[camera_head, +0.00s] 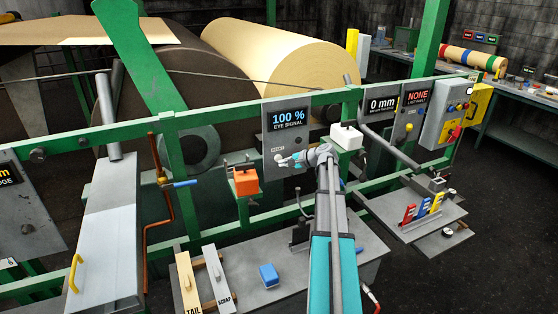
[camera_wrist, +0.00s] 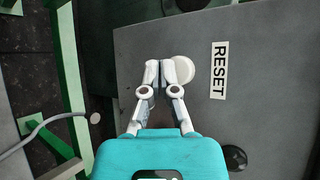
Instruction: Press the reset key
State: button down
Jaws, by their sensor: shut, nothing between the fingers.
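The reset key is a round white button (camera_wrist: 186,70) on a grey panel (camera_wrist: 140,40), beside a white label reading RESET (camera_wrist: 219,70). In the head view the panel (camera_head: 303,140) carries a display reading 100 % EYE SIGNAL (camera_head: 287,118). My gripper (camera_wrist: 160,66) is shut and empty. Its fingertips overlap the left edge of the key in the wrist view; I cannot tell whether they touch it. In the head view my gripper (camera_head: 283,161) is at the panel's lower part, just under the RESET label, and covers part of the key's area.
A dark round knob (camera_wrist: 234,158) sits on the panel. An orange box (camera_head: 246,182) is left of my gripper and a white box (camera_head: 346,137) is right of it. Green rails (camera_head: 225,113) frame the panel. A blue block (camera_head: 268,275) lies on the grey bench below.

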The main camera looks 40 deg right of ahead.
jog(key=shift+w+d, duration=0.25)
jog(key=shift+w, duration=0.6)
dwell(1.7)
jog(key=shift+s, duration=0.15)
jog(key=shift+s+a, duration=0.25)
jog(key=shift+s, duration=0.45)
jog(key=s, duration=0.2)
jog(key=s+a, duration=0.1)
jog(key=s, duration=0.2)
dwell(0.7)
dwell(0.9)
